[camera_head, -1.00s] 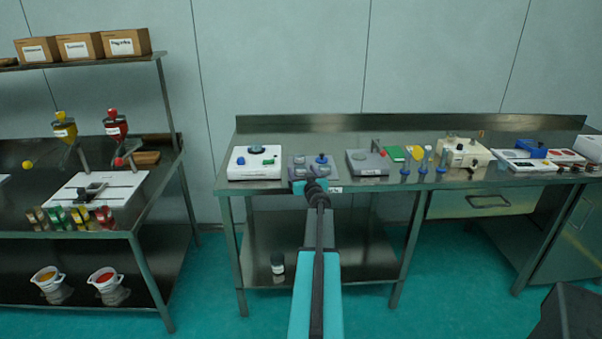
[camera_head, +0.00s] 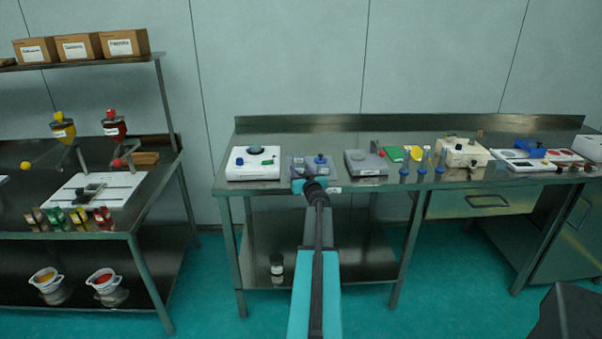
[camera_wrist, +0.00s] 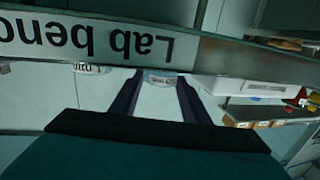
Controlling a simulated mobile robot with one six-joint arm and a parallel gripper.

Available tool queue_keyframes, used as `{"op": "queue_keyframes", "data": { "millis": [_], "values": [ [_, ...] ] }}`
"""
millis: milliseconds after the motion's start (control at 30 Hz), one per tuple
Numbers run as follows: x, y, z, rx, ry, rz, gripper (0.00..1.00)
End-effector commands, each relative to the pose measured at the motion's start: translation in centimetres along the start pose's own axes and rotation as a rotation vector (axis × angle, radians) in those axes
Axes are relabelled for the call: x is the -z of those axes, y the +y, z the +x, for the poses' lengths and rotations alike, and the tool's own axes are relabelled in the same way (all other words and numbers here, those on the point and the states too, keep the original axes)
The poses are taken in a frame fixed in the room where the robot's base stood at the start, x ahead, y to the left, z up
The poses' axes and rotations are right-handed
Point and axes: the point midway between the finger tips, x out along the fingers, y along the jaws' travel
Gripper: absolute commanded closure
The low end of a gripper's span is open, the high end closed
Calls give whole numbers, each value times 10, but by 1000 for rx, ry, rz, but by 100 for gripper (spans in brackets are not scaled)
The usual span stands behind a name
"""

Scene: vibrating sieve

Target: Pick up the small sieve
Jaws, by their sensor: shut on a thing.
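In the wrist view, my gripper (camera_wrist: 160,100) has its two dark fingers on either side of a small pale, rounded thing (camera_wrist: 160,80) with a label too small to read surely. It appears to be the small sieve, held between the fingers. In the head view, my gripper (camera_head: 306,184) is at the front edge of the lab bench (camera_head: 280,189), in front of a grey device (camera_head: 298,163) with a blue knob. My arm hides part of that spot, and the held sieve cannot be made out there.
A white device (camera_head: 240,172) stands left of my gripper and a grey scale-like device (camera_head: 366,165) right of it. Several small blue-based items (camera_head: 404,171) line the front edge farther right. A steel rack (camera_head: 150,230) stands left, across a floor gap. A jar (camera_head: 277,264) stands on the lower shelf.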

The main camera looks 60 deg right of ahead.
Motion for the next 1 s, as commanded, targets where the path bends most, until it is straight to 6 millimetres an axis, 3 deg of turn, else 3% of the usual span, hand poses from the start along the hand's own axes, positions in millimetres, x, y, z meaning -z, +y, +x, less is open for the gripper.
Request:
{"op": "queue_keyframes", "data": {
  "millis": [267,800,1000],
  "values": [
    [26,0,-2,0,3,-1,80],
    [30,69,-92,-4,1,0,80],
    [32,88,-115,-3,1,0,80]
  ]
}}
